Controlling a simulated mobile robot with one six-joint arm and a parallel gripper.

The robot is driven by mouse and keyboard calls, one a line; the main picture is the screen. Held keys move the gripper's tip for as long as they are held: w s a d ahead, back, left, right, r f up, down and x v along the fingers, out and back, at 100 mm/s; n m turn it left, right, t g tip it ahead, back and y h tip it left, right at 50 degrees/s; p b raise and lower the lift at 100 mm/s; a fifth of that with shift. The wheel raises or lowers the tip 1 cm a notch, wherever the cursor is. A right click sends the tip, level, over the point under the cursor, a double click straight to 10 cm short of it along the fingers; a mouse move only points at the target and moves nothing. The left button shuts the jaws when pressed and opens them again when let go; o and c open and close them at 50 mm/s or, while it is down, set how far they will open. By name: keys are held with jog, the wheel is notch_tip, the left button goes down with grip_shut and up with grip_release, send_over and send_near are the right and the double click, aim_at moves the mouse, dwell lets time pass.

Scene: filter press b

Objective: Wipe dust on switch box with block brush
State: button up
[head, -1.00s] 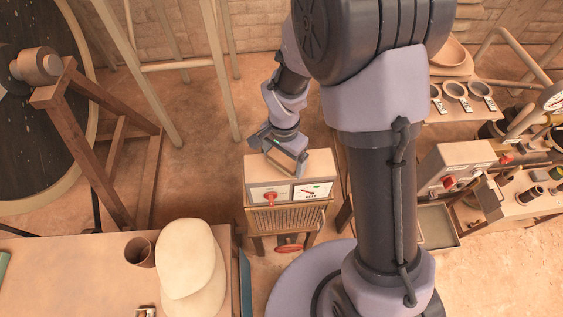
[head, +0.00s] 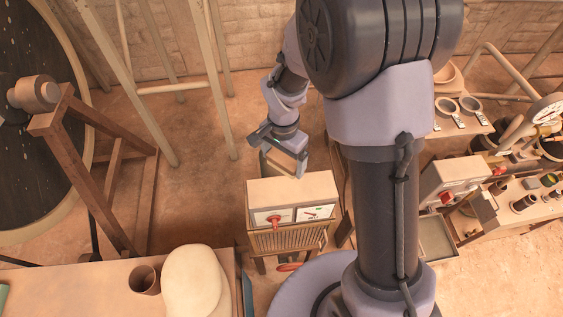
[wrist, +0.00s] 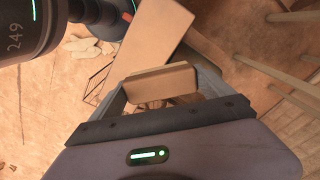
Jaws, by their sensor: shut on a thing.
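The switch box (head: 293,190) stands on legs in the middle of the head view. Its front has a red switch handle and a white meter panel. Its top looks plain tan, and I cannot make out separate dust on it. My gripper (head: 278,160) is at the box's back edge. In the wrist view my gripper (wrist: 162,88) is shut on the block brush (wrist: 160,86), a tan block with a paler upper strip. The box top (wrist: 155,35) shows beyond the brush there. I cannot tell whether brush and box touch.
A wooden table (head: 90,290) with a brown cup (head: 145,279) and a pale rounded object (head: 192,280) is at the lower left. Pale poles (head: 215,90) rise behind the box. Another control box (head: 458,185) and a bench with pipes are at right.

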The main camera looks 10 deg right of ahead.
jog(key=shift+r+p, duration=0.85)
jog(key=shift+r, duration=0.7)
